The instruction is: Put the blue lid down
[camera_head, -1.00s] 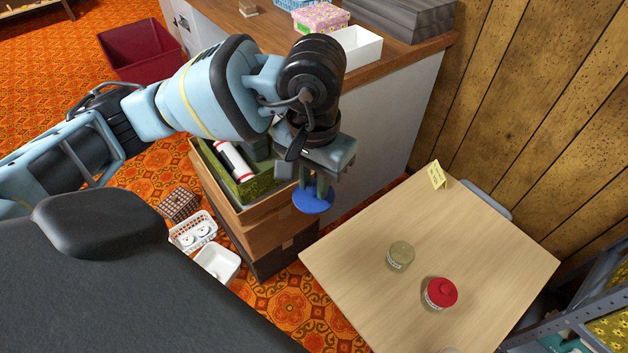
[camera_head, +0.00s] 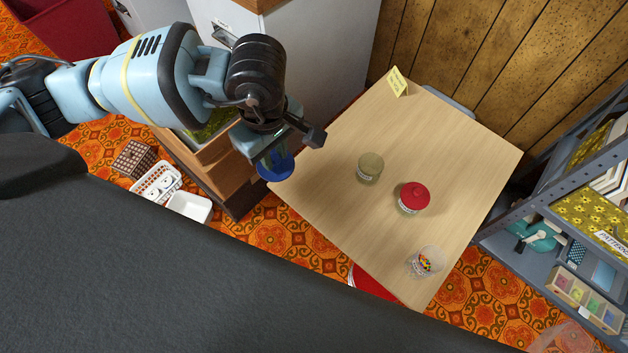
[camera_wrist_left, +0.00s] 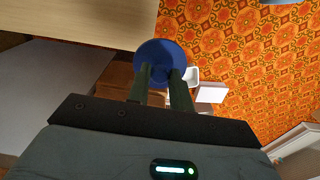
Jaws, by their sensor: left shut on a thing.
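The blue lid (camera_head: 277,167) is a round disc held in my left gripper (camera_head: 274,155). It hangs in the air near the left edge of the light wooden table (camera_head: 330,205). In the left wrist view the lid (camera_wrist_left: 160,58) sits at the tips of the two dark fingers (camera_wrist_left: 161,72), with orange carpet and the table edge beyond. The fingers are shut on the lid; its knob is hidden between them. My right gripper is not in view.
On the table stand an olive-lidded jar (camera_head: 370,168), a red-lidded jar (camera_head: 413,197), an open jar with colourful bits (camera_head: 424,262) and a yellow card (camera_head: 397,82). The table's left part is bare. A grey shelf (camera_head: 560,235) stands at the right.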

